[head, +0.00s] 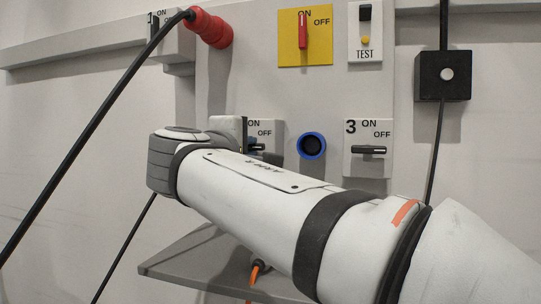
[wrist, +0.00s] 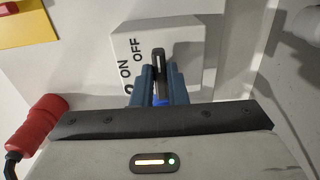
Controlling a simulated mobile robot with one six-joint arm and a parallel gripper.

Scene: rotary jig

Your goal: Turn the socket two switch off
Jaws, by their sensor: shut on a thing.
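The socket two switch sits on a white plate, marked ON and OFF, in the wrist view (wrist: 185,38); it also shows in the head view (head: 268,126), partly behind my arm. Its black handle (wrist: 159,60) has a pale strip and points toward the OFF side, lying about level on the panel in the head view. My gripper (wrist: 157,88) is shut on the handle, with a blue-grey finger on each side of it. My wrist hides the left part of the plate in the head view.
Switch three (head: 369,150) is to the right, its handle level. A blue-ringed socket (head: 312,146) lies between. A yellow main switch (head: 305,38), TEST plate (head: 365,31) and black box (head: 443,76) are above. A red plug (head: 209,27) with a black cable hangs upper left. A grey shelf (head: 190,265) juts out below.

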